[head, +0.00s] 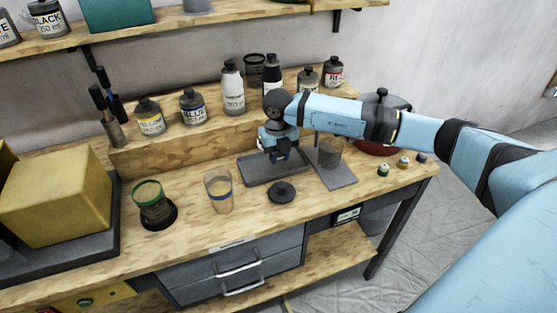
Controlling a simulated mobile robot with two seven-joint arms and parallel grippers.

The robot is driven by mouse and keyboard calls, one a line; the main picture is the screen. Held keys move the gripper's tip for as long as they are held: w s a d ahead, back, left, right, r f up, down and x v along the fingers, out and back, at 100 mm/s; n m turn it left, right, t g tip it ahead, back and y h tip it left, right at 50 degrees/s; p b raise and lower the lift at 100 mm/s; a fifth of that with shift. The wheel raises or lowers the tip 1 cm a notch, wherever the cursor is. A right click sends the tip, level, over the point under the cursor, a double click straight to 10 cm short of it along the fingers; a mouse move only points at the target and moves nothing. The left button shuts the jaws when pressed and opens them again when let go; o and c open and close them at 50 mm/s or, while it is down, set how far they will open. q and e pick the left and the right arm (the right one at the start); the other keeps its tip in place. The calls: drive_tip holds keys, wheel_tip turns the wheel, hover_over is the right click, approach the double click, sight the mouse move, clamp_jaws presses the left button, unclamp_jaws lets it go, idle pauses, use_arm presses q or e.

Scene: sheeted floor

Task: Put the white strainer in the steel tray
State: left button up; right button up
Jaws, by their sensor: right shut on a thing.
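The steel tray (264,181) is a shallow, dark grey rectangle in the middle of the wooden bench. My right arm reaches in from the right, and my right gripper (273,156) points down over the tray. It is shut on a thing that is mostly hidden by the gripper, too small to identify. I cannot clearly make out the white strainer anywhere. A green-rimmed dark mesh cup (148,195) stands at the left of the bench, on a black round base. My left gripper is not in view.
Several bottles line the raised shelf behind. A yellow block (58,198) fills the left.

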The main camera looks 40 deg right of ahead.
wheel_tip(320, 180, down, 2)
drive_tip(key=shift+f, duration=0.2)
drive_tip(key=shift+f, duration=0.2)
drive_tip(key=o, duration=0.9)
